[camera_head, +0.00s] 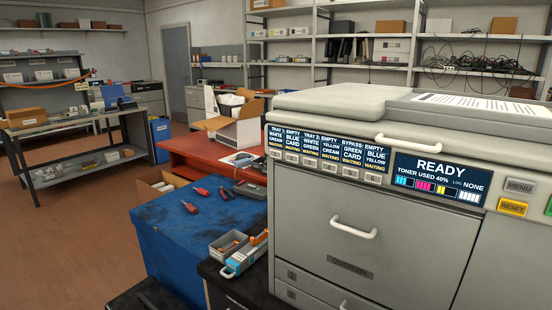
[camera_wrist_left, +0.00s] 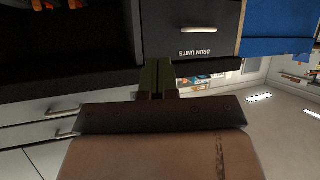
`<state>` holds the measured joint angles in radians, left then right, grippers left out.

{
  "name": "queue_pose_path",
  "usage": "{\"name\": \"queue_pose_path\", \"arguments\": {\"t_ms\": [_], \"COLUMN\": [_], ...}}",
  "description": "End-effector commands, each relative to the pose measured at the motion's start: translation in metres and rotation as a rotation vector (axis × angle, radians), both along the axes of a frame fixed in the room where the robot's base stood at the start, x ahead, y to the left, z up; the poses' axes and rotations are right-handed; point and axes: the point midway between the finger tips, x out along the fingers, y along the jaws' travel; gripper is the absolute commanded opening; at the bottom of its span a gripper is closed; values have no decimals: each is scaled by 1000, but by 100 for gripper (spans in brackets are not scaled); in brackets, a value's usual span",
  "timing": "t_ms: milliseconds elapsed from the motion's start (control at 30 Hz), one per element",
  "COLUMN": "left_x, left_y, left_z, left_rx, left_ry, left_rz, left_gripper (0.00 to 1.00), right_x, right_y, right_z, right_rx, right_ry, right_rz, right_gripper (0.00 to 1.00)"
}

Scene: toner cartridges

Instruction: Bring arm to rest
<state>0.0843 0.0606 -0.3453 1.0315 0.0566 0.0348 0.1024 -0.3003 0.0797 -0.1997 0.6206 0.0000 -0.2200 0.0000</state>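Neither of my arms can be made out in the head view. In the left wrist view my left gripper (camera_wrist_left: 157,80) shows at the middle, its two dark fingers close together with nothing seen between them. Behind it are a dark drawer labelled DRUM UNITS (camera_wrist_left: 195,30) and light drawer fronts with handles (camera_wrist_left: 50,115); the gripper appears apart from them. My right gripper is in neither view. The large grey printer (camera_head: 350,225) stands at the right of the head view, its display (camera_head: 437,178) reading READY and toner used 40%.
A blue-topped bench (camera_head: 190,240) holds several red-handled tools. A red table (camera_head: 200,155) with an open box (camera_head: 238,127) is behind. Open floor (camera_head: 70,230) lies left.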

Motion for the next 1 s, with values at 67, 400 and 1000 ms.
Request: {"name": "queue_pose_path", "arguments": {"t_ms": [67,400,1000], "left_x": [-44,-258,-430], "left_y": [16,78,116], "left_z": [-46,-178,-215], "left_rx": [45,214,314], "left_ry": [129,642,989], "left_rz": [14,40,28], "left_gripper": [0,0,0], "right_x": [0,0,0], "right_y": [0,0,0], "right_z": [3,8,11], "right_rx": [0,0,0], "right_ry": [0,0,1], "right_rz": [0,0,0], "right_gripper": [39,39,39]}}
